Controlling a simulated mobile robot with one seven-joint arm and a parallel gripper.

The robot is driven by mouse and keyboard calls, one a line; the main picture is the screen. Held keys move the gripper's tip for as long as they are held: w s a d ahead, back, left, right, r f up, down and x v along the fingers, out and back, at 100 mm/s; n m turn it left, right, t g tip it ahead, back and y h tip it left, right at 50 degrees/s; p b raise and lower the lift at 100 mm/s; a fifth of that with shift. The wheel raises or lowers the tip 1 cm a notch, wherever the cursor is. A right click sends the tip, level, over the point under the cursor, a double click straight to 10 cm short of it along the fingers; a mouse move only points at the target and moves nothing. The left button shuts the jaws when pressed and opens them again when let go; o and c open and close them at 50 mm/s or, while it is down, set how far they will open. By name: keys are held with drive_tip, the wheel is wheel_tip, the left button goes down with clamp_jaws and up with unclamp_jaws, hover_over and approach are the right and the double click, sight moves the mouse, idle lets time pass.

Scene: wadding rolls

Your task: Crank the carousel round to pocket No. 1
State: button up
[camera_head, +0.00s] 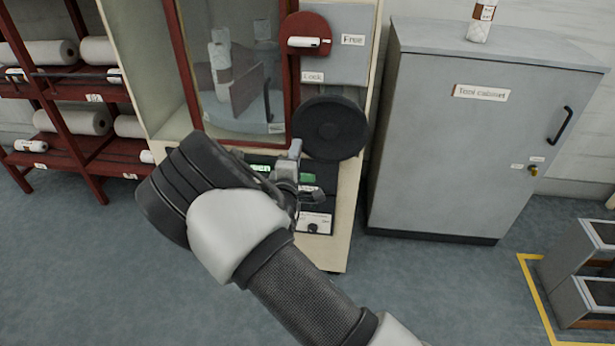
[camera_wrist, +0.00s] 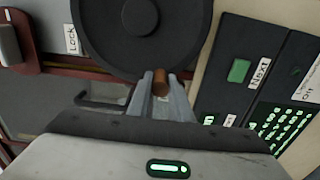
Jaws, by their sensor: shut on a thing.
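The carousel (camera_head: 248,113) shows behind the cabinet's red-framed window, with grey dividers and a white bottle (camera_head: 220,65) standing in it. A small tag (camera_head: 276,128) at its lower right is too small to read. The black round crank wheel (camera_head: 330,127) is on the cabinet front to the right of the window; it also shows in the wrist view (camera_wrist: 105,35). My gripper (camera_head: 293,150) is at the wheel's lower left. In the wrist view my gripper (camera_wrist: 160,90) is shut on the brown crank knob (camera_wrist: 160,80). In the head view the knob is hidden.
A red lock disc (camera_head: 304,28) has its white handle level, pointing towards the "Free" label (camera_head: 352,40); the "Lock" label (camera_head: 313,77) is below. A control panel (camera_wrist: 255,85) with a green button is close beside my gripper. A grey tool cabinet (camera_head: 480,130) stands right.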

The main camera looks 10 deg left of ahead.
drive_tip(key=r+p, duration=0.1)
drive_tip(key=r, duration=0.2)
drive_tip(key=r+p, duration=0.1)
drive_tip(key=shift+w+a+r+p, duration=0.1)
drive_tip(key=shift+a+r+p, duration=0.15)
drive_tip(key=shift+r+p, duration=0.1)
drive_tip(key=r+p, duration=0.1)
drive_tip(key=r, duration=0.1)
drive_tip(key=d+r+p, duration=0.1)
drive_tip(key=r+p, duration=0.1)
drive_tip(key=shift+d+r, duration=0.1)
drive_tip(key=shift+r, duration=0.05)
drive_tip(key=shift+d+r+p, duration=1.2)
drive_tip(key=shift+d+r, duration=0.3)
drive_tip(key=shift+r, duration=0.05)
drive_tip(key=shift+s+d+r+p, duration=0.1)
drive_tip(key=shift+d+r+p, duration=0.1)
drive_tip(key=shift+d, duration=0.55)
drive_tip(key=shift+s+d+r+p, duration=0.1)
drive_tip(key=shift+d+r, duration=0.15)
drive_tip(key=shift+d, duration=0.55)
drive_tip(key=shift+s+d+r+p, duration=0.1)
drive_tip(key=shift+d+r, duration=0.1)
drive_tip(key=shift+d, duration=0.55)
drive_tip(key=o, duration=1)
drive_tip(key=shift+w+a+r, duration=0.1)
drive_tip(key=shift+a, duration=0.05)
drive_tip(key=s+p, duration=0.1)
drive_tip(key=s, duration=0.9)
drive_tip(key=shift+a, duration=0.2)
